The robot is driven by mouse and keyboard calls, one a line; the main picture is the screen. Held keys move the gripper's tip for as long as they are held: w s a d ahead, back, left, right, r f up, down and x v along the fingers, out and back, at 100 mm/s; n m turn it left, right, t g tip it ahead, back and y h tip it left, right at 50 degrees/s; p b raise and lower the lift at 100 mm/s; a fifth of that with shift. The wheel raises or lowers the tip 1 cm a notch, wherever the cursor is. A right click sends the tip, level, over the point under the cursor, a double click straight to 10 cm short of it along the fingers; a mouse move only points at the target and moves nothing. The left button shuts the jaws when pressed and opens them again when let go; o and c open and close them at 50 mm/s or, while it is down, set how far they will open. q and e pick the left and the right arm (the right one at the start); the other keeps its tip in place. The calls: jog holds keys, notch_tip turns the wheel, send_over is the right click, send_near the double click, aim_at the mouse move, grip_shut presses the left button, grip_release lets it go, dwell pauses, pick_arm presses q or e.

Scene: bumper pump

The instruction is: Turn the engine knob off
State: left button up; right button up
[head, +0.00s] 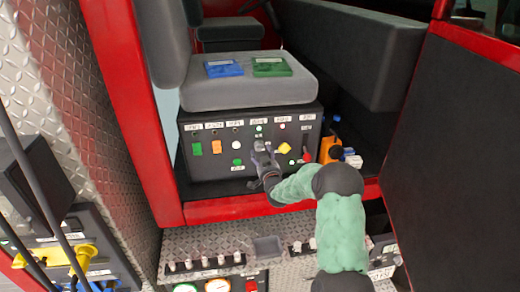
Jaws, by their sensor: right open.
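A black control panel (215,170) sits under the grey seat, with a row of small white labels too small to read. On it are a green switch (197,149), an orange switch (216,147), a white round button (236,145), a yellow diamond-shaped knob (284,148) and a red-handled lever (307,155). I cannot tell which control is the engine knob. My right gripper (262,153) is open in front of the panel, between the white button and the yellow knob. It hides what lies behind it; contact cannot be told. My left gripper is not in view.
Blue (223,68) and green (271,66) flat items lie on the seat (250,92). An orange object (327,149) stands right of the panel. A red sill (225,209) runs below it, above a metal step with several small knobs. A dark door panel (455,150) bounds the right.

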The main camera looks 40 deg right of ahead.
aim_at(260, 151)
jog(key=shift+p+x, duration=0.3)
jog(key=shift+x, duration=1.5)
jog(key=c, duration=1)
